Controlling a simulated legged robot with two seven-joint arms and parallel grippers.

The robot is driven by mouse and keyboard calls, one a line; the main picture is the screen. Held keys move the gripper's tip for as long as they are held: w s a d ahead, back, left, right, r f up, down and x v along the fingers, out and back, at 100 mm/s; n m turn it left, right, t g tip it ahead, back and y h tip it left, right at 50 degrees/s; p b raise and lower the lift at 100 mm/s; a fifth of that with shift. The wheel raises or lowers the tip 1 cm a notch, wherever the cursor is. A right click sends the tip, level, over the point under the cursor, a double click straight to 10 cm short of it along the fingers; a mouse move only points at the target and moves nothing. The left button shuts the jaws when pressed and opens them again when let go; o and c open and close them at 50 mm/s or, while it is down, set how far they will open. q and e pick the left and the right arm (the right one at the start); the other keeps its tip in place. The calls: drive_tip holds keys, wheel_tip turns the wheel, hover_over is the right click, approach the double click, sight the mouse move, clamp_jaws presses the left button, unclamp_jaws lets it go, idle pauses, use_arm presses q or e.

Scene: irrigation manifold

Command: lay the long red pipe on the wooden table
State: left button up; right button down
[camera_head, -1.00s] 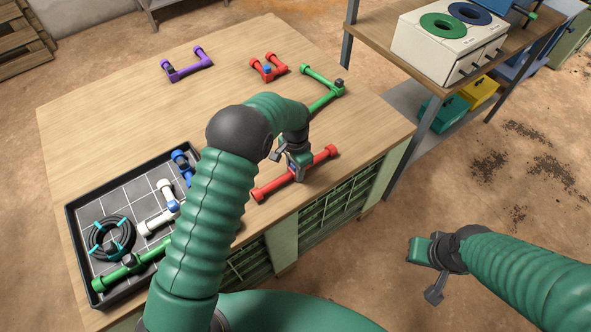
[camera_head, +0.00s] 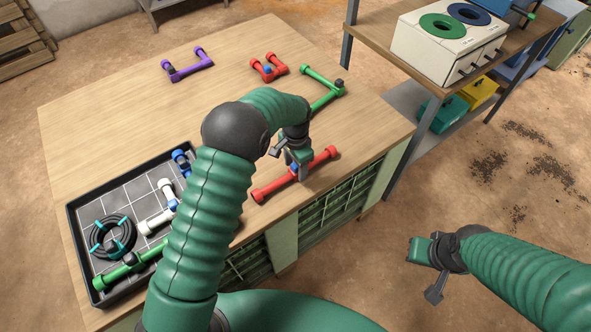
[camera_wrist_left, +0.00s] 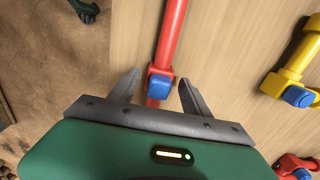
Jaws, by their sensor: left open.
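The long red pipe (camera_head: 272,187) lies on the wooden table (camera_head: 110,110) near its front right edge, running diagonally. My left gripper (camera_head: 296,172) is above the pipe's middle, open. In the left wrist view the jaws (camera_wrist_left: 156,90) are spread on either side of the red pipe (camera_wrist_left: 171,35), with a blue fitting (camera_wrist_left: 159,85) on it between them; both jaws look clear of the pipe. My right gripper (camera_head: 420,250) hangs off the table at the right, over the floor; its fingers are too unclear to read.
A black tray (camera_head: 71,225) at the table's left holds green, white and blue pipes and a coiled hose. Purple (camera_head: 188,70), short red (camera_head: 268,70) and green (camera_head: 325,98) pipes lie at the back. A yellow pipe (camera_wrist_left: 298,62) lies nearby. A shelf (camera_head: 368,45) stands right.

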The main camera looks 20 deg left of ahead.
sight(294, 165)
use_arm(q)
wheel_tip(294, 165, up, 10)
drive_tip(key=shift+a+f, duration=0.1)
drive_tip(key=shift+f, duration=0.15)
drive_tip(key=shift+s+r, duration=0.2)
drive_tip(key=shift+r, duration=0.1)
drive_tip(key=s+a+n+t, duration=0.2)
drive_tip(key=s+n, duration=0.5)
drive_tip(key=s, duration=1.5)
drive_tip(key=shift+a+r+n+t, duration=0.3)
drive_tip(key=shift+a+r, duration=0.1)
drive_tip(key=shift+a, duration=0.15)
